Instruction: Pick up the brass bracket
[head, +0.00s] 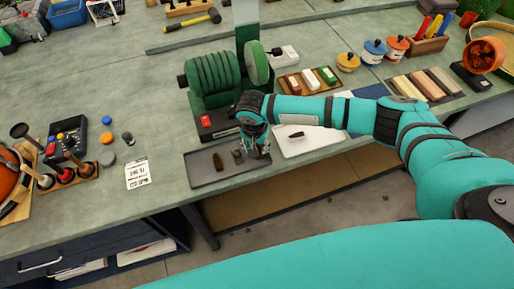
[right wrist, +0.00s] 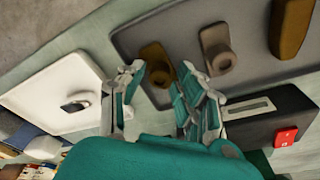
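The brass bracket (right wrist: 156,66), a dull gold piece with a round boss, lies on the grey tray (right wrist: 130,35) in the right wrist view. My right gripper (right wrist: 162,84) is open, with its fingers spread to either side of the bracket's near end; I cannot tell whether they touch it. In the head view my right gripper (head: 257,148) hangs over the right end of the grey tray (head: 204,180) and mostly hides the bracket. My left gripper is not in view.
A greyish bracket (right wrist: 217,50) and a brown piece (right wrist: 291,28) share the tray. A white tray (head: 310,147) lies to the right. A black box with a red button (right wrist: 284,137) and the green drum machine (head: 212,75) stand behind.

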